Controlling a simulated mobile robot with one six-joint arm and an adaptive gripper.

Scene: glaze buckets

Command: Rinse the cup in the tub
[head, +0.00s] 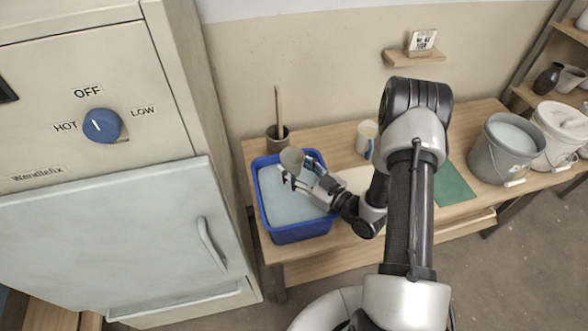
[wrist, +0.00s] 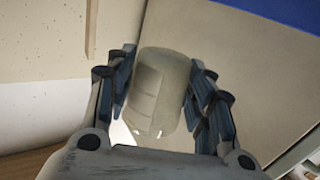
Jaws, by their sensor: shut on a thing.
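The blue tub (head: 298,232) stands on the wooden bench, filled with pale bluish water. My gripper (head: 300,175) is over the tub's back part, shut on a greyish-beige cup (head: 291,158). In the wrist view the cup (wrist: 160,90) sits between the two fingers of my gripper (wrist: 163,95), looks tilted, and has a wet-looking shine at its lower edge. The cup appears above the water; I cannot tell whether any of it touches the surface. A bit of the blue tub (wrist: 285,12) shows at the upper right of the wrist view.
A dark pot (head: 277,138) with a wooden stick stands behind the tub. A pale mug (head: 366,136) stands right of it. A green mat (head: 453,186), a grey bucket (head: 488,160) and a white bucket (head: 556,140) are further right. A kiln-like cabinet (head: 110,230) stands close left.

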